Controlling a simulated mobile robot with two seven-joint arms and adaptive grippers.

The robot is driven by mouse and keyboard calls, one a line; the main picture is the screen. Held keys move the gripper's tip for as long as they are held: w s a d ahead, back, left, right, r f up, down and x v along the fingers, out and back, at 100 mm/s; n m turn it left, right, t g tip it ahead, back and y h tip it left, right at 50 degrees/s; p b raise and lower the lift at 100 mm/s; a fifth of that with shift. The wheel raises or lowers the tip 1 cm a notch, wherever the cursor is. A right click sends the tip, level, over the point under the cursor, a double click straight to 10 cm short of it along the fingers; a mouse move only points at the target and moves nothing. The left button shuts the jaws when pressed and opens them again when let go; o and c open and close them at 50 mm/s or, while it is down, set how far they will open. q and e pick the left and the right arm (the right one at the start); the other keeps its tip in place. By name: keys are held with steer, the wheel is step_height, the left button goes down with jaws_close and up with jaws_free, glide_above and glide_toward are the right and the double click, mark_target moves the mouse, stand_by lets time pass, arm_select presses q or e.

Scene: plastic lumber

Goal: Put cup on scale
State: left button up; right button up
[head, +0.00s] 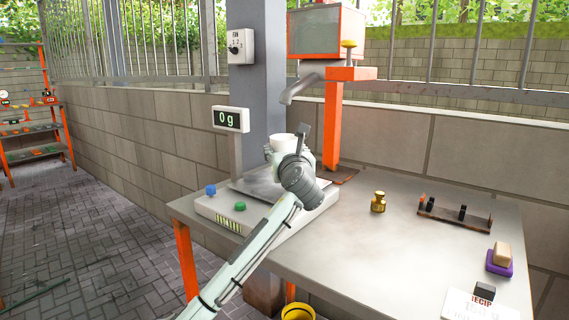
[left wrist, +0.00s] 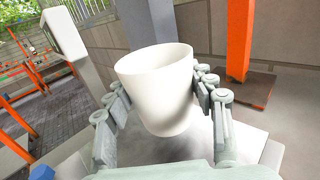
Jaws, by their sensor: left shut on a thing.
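A white cup (head: 284,143) is held by my left gripper (head: 290,158) over the scale's plate. In the left wrist view the cup (left wrist: 158,88) is between the two fingers of the left gripper (left wrist: 160,108), which touch its sides. The scale (head: 222,209) has a grey plate, blue and green knobs and a display (head: 230,119) reading 0 g. Whether the cup's base touches the plate is hidden by my arm. My right gripper is in neither view.
An orange dispenser (head: 333,120) with a grey spout stands behind the scale. A brass weight (head: 378,202), a rack (head: 455,212), a sponge-like block (head: 502,254) and a paper card (head: 478,305) lie on the table (head: 390,255). The table's middle is clear.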

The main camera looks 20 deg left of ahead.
arm_select(q)
step_height(320, 180, down, 3)
steer(key=shift+f, duration=0.15)
steer(key=o, duration=0.9)
steer(key=shift+f, duration=0.1)
steer(key=v, duration=1.2)
steer(key=shift+r, duration=0.25)
